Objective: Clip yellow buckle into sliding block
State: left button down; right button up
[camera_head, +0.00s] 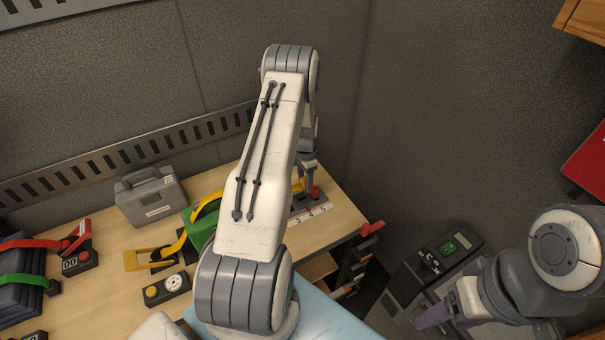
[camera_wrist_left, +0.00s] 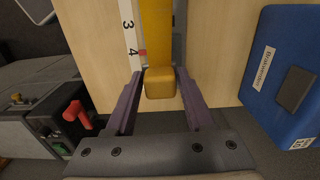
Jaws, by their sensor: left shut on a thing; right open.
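My left gripper (camera_wrist_left: 158,88) is shut on the yellow buckle (camera_wrist_left: 160,84), a blocky end piece on a yellow strap (camera_wrist_left: 157,35). In the head view my left arm hides most of this gripper, and parts of the yellow strap (camera_head: 207,205) show over a green block (camera_head: 196,218). A numbered white scale (camera_wrist_left: 128,30) with a small red mark runs beside the strap in the wrist view. My right gripper (camera_head: 433,316) is open and empty at the lower right, away from the bench.
The wooden bench (camera_head: 110,285) holds a grey case (camera_head: 150,196), a yellow frame (camera_head: 137,260), a dial box (camera_head: 167,289) and a red-handled part (camera_head: 77,240). A slotted rail runs behind. A grey machine (camera_head: 425,275) stands right. A blue box (camera_wrist_left: 285,75) lies right in the wrist view.

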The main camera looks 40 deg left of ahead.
aim_at(302, 199)
pick_arm(q)
jog(key=shift+a, duration=0.55)
jog(key=shift+f, duration=0.1)
jog(key=shift+f, duration=0.15)
jog(key=shift+f+b, duration=1.8)
jog(key=shift+f, duration=0.95)
jog(key=shift+s, duration=0.15)
jog(key=shift+b, duration=0.4)
jog(key=shift+f+b, duration=0.55)
jog(key=shift+f, duration=0.05)
jog(key=shift+c, duration=0.9)
grip_release()
